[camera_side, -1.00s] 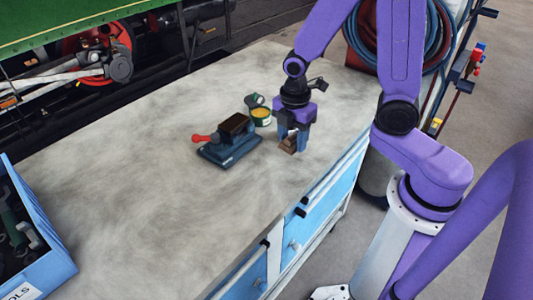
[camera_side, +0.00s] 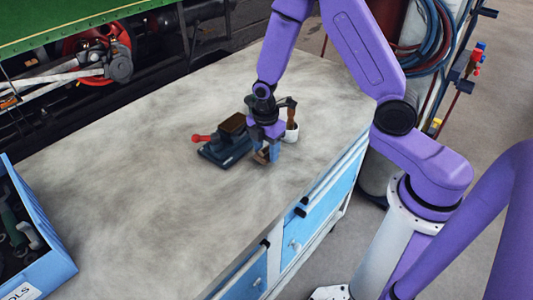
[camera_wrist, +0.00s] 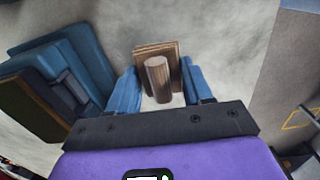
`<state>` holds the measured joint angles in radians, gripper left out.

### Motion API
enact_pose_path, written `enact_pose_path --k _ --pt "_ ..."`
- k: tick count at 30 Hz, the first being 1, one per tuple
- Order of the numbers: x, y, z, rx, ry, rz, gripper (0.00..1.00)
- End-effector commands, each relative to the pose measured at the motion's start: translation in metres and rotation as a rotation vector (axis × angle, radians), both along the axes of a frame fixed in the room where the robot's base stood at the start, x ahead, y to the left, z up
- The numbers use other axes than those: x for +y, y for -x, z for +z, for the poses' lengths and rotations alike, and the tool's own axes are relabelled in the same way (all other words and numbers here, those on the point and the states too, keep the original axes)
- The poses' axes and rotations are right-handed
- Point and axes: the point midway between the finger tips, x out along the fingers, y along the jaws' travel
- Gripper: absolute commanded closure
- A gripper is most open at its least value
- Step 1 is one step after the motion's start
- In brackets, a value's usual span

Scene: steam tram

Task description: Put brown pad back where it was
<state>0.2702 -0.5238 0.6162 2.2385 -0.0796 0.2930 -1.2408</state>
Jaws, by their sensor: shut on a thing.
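The brown pad (camera_side: 261,157) is a small wooden block with a round upright knob, seen clearly in the wrist view (camera_wrist: 144,50). My gripper (camera_side: 268,152) points down and is shut on the pad, with its blue fingers on either side of it in the wrist view (camera_wrist: 160,82). The pad is just right of the dark blue vise-like device (camera_side: 225,152), which has a red knob and a brown top. That device also shows at the left of the wrist view (camera_wrist: 68,72). I cannot tell whether the pad touches the bench.
The grey workbench (camera_side: 130,180) is mostly clear at left and front. A blue tool box (camera_side: 45,262) is at the left edge. Blue drawers with handles are below the bench's right edge.

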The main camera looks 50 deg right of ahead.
Motion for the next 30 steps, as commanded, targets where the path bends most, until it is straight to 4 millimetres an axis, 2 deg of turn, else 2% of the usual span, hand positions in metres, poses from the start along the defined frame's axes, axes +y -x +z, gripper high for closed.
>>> enact_pose_path --k 3,6,19,20,21,22,30 --pt "0.0 0.001 -0.014 0.004 0.001 0.001 0.78" --pt "0.0 0.001 -0.02 0.002 0.0 0.0 0.78" --pt "0.0 0.001 -0.024 0.0 0.0 0.0 0.78" --pt "0.0 0.001 -0.023 -0.001 -0.001 0.0 0.4" --pt "0.0 0.001 -0.023 -0.001 -0.001 0.0 0.27" --pt "0.0 0.001 -0.023 -0.001 -0.001 0.0 0.24" --pt "0.0 0.001 -0.023 0.0 0.0 0.0 0.24"
